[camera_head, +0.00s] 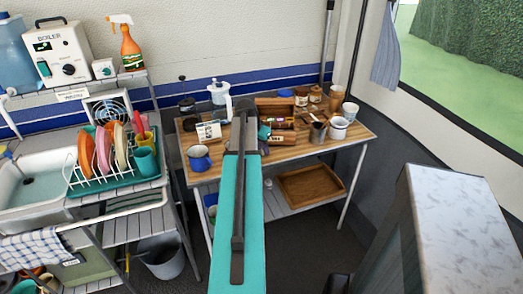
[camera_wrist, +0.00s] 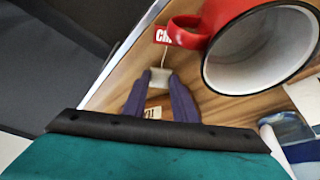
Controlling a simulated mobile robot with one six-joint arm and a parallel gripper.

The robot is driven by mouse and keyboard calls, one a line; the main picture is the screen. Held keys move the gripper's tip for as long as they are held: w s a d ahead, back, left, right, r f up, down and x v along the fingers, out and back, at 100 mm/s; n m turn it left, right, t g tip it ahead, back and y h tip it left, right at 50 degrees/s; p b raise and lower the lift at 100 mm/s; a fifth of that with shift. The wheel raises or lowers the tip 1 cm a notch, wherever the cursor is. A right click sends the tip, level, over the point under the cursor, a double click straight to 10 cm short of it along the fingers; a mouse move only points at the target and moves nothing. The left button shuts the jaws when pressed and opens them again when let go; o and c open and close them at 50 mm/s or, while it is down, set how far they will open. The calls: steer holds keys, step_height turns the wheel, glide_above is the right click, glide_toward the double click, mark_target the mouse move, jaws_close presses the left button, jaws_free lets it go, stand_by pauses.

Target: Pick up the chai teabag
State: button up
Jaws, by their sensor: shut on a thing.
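In the wrist view my gripper (camera_wrist: 160,82) has its two dark fingers shut on a small pale teabag (camera_wrist: 160,77). A thin string runs from the teabag up to a red tag (camera_wrist: 169,38) with white letters starting "CH". The tag shows against the handle of a red mug (camera_wrist: 262,42) with a white inside, close by on the right. I cannot tell whether tag and handle touch. In the head view the fingertips and teabag are hidden by my arm, which reaches over the wooden table top (camera_head: 275,153).
A wooden tray (camera_head: 311,187) lies on the shelf below. A dish rack (camera_head: 116,178) stands left.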

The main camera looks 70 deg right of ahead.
steer(key=shift+r+b, duration=0.3)
steer(key=shift+r, duration=1)
steer(key=shift+a+r, duration=0.15)
steer(key=shift+r, duration=0.05)
steer(key=s+a+b, duration=0.2)
steer(key=a+b, duration=0.1)
steer(key=a, duration=0.4)
steer(key=s+a+r+b, duration=0.1)
steer(key=s+a+b, duration=0.1)
steer(key=a, duration=0.6)
steer(key=shift+s+r+b, duration=0.2)
steer(key=shift+s+b, duration=0.2)
steer(key=shift+s, duration=0.15)
